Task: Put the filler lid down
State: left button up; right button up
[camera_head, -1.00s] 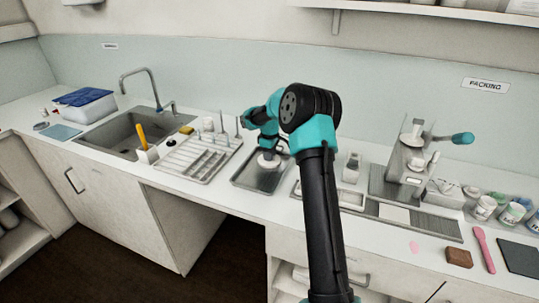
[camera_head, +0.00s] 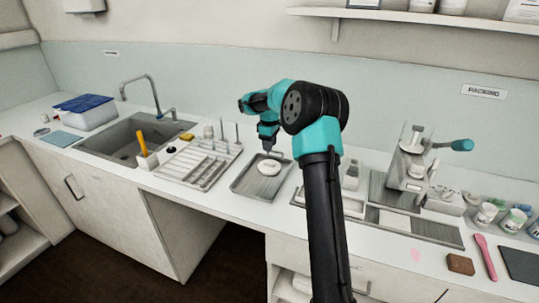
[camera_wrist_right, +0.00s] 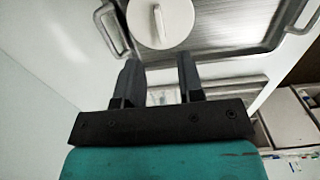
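The filler lid, a round white disc with a small upright knob (camera_head: 269,167), lies on the metal tray (camera_head: 246,183) in the middle of the counter. In the right wrist view the lid (camera_wrist_right: 172,24) sits on the tray (camera_wrist_right: 225,30), just beyond my fingertips. My right gripper (camera_head: 267,151) is above the tray, at the far side of the lid. In the right wrist view its two fingers (camera_wrist_right: 160,62) stand apart with nothing between them, clear of the lid. My left gripper is not in view.
A drying rack (camera_head: 195,165) with upright pegs stands left of the tray, beside the sink (camera_head: 125,140). The mill with a teal handle (camera_head: 410,165) stands to the right. White jars (camera_head: 485,216) and a pink spatula (camera_head: 485,256) are farther right.

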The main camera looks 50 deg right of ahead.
notch_tip(320, 180, up, 4)
jog(key=shift+f, duration=0.15)
dwell(0.6)
